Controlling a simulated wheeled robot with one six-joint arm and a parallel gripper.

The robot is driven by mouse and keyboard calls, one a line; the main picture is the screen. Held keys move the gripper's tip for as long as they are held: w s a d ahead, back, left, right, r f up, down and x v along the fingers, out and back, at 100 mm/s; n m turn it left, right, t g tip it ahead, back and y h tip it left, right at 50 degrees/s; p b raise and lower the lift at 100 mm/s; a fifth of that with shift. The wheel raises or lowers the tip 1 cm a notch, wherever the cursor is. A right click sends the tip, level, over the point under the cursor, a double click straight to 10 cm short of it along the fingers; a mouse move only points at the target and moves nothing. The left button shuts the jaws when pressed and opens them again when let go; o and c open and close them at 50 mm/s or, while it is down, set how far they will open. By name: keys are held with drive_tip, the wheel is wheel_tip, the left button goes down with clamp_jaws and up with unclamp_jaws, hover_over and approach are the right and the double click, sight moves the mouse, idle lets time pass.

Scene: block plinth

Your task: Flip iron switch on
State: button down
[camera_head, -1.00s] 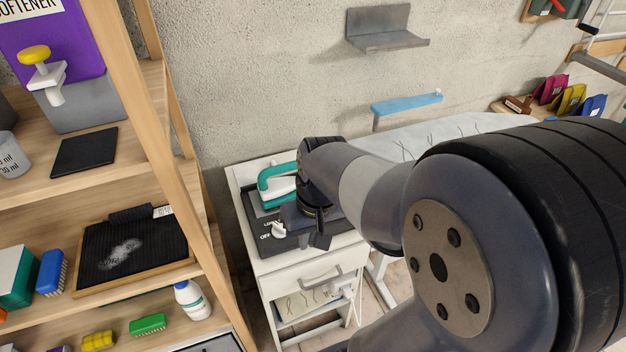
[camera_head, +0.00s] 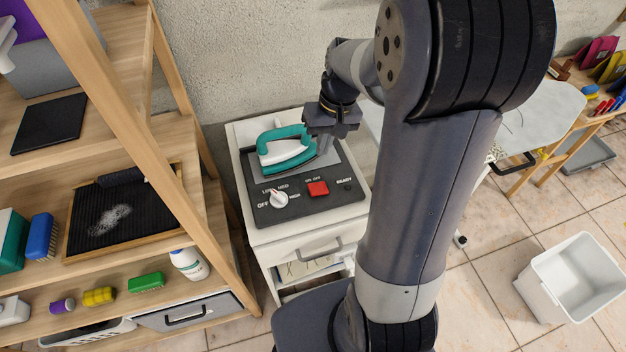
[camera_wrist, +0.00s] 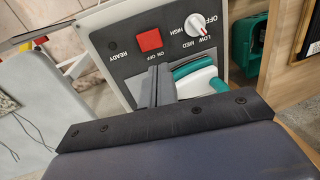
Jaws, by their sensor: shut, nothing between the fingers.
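The red switch (camera_head: 317,188), marked ON OFF, sits on the dark control panel (camera_head: 325,206) of the iron station. It also shows in the wrist view (camera_wrist: 149,40), just beyond my fingertips. I cannot tell which side of it is pressed. A white dial (camera_head: 279,199) is left of it, with OFF, LOW, MED and HIGH labels. The teal and white iron (camera_head: 286,150) rests behind them. My gripper (camera_head: 324,146) is shut and empty, behind the switch and beside the iron. In the wrist view its fingers (camera_wrist: 153,86) are together, apart from the switch.
The station stands on a white drawer cabinet (camera_head: 290,238). A wooden shelf (camera_head: 200,236) with brushes and bottles is close on the left. An ironing board (camera_head: 535,115) is on the right. A white bin (camera_head: 575,275) stands on the floor.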

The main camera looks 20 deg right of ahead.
sight(310, 190)
drive_tip(key=a+f, duration=0.1)
drive_tip(key=f, duration=0.3)
drive_tip(key=a+f+p, duration=0.1)
drive_tip(key=f, duration=0.8)
drive_tip(key=shift+a+f, duration=0.35)
drive_tip(key=shift+a, duration=0.05)
drive_tip(key=shift+f, duration=0.15)
drive_tip(key=shift+a+f+b, duration=0.2)
drive_tip(key=shift+f+b, duration=0.25)
drive_tip(key=shift+b, duration=0.25)
drive_tip(key=shift+r+p, duration=0.3)
drive_tip(key=shift+d, duration=0.15)
drive_tip(key=shift+d+r, duration=0.25)
drive_tip(key=shift+d, duration=0.4)
